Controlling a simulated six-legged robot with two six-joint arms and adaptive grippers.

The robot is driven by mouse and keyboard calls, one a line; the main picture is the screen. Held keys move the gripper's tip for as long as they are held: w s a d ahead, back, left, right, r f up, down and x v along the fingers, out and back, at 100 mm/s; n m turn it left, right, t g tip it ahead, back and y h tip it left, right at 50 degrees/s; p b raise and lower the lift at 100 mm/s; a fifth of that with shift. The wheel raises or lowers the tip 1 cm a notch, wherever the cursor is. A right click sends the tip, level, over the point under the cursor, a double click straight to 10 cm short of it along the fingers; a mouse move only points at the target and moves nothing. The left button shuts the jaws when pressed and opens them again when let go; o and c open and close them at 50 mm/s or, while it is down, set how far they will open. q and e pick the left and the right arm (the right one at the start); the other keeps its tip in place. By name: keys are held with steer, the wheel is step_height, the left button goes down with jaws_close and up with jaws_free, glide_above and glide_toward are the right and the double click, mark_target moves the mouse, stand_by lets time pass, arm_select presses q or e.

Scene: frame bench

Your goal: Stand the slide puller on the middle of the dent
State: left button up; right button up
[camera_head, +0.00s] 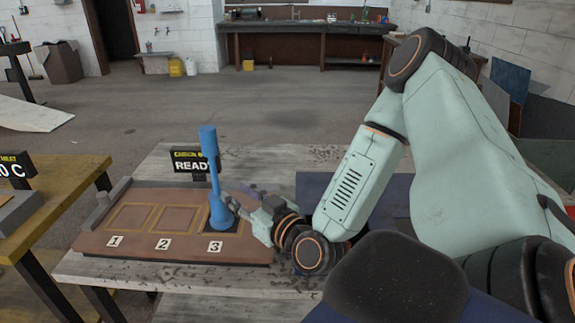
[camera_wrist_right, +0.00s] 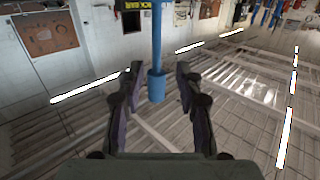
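The blue slide puller (camera_head: 213,175) stands on the square marked 3 of the brown panel (camera_head: 130,244), its top leaning a little to the left. Its flared foot covers most of a dark patch there, so the dent itself cannot be made out. My right gripper (camera_head: 234,203) comes in from the right, low beside the foot. The right wrist view appears upside down; there the gripper's two fingers (camera_wrist_right: 157,75) are spread apart. The puller's rod and thick end (camera_wrist_right: 156,88) show in the gap, apparently clear of both fingers. My left gripper is not in view.
Squares 1 and 2 of the panel are empty. A black sign reading READY (camera_head: 190,162) stands behind the panel on the grey bench (camera_head: 180,277). A yellow-topped table (camera_head: 62,190) stands at the left. A dark blue surface (camera_head: 312,190) lies right of the panel.

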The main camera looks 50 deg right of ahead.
steer(key=s+a+f+g+y, duration=0.1)
steer(key=s+a+f+g, duration=0.2)
steer(key=f, duration=0.2)
steer(key=s+a+f+n+g+y, duration=0.1)
steer(key=s+a+f+g, duration=0.15)
steer(key=f, duration=0.35)
steer(key=s+a+f+g+y, duration=0.1)
steer(key=s+a+f+g, duration=0.2)
steer(key=a+f, duration=0.15)
steer(key=s+f+g+h, duration=0.1)
steer(key=s+f+g, duration=0.3)
steer(key=s, duration=0.6)
steer(key=s+a+f+g, duration=0.1)
steer(key=s+f+g, duration=0.4)
steer(key=s, duration=0.5)
steer(key=shift+s+a+f+m+h, duration=0.15)
steer(key=shift+a+f+m+h, duration=0.2)
steer(key=shift+f, duration=0.2)
steer(key=shift+s+d, duration=0.1)
steer(key=shift+s, duration=0.05)
